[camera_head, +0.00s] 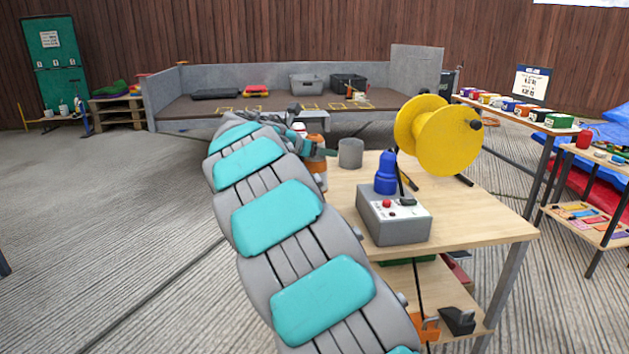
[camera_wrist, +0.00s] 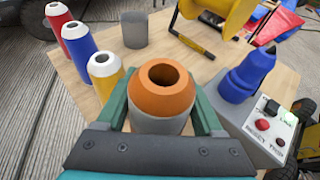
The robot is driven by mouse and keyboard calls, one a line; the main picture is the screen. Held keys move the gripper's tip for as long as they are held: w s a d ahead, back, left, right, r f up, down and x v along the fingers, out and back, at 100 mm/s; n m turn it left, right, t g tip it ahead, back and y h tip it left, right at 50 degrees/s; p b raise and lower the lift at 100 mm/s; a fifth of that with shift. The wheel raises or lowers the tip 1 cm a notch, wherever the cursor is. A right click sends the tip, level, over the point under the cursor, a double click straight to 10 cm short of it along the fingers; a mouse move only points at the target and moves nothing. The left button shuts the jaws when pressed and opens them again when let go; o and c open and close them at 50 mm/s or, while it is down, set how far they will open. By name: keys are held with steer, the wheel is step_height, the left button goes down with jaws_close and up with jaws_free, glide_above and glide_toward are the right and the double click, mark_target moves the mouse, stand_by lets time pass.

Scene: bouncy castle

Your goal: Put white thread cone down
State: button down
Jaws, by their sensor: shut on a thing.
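In the wrist view my gripper (camera_wrist: 161,102) is shut on a thread cone (camera_wrist: 162,122) with a pale grey-white lower part and an orange top with a round hole. The cone is upright between the green fingers, over the wooden table (camera_wrist: 97,89). I cannot tell whether its base touches the table. A red cone (camera_wrist: 62,20), a blue cone (camera_wrist: 80,48) and a yellow cone (camera_wrist: 103,72), all with white tops, stand in a row to its left. In the head view my arm hides most of this area.
A grey cup (camera_head: 350,152) stands behind the held cone. To the right are a grey control box (camera_head: 392,222) with a blue bottle-shaped thing (camera_head: 386,174) and a large yellow spool (camera_head: 443,135). Bare tabletop lies between the cup and the box.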

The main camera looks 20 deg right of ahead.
mark_target(319, 173)
step_height(319, 173, down, 6)
steer(key=shift+f+b, duration=0.25)
steer(key=shift+b, duration=0.2)
steer(key=shift+a, duration=0.1)
jaws_free()
steer(key=v, duration=1.2)
steer(key=shift+p, duration=0.35)
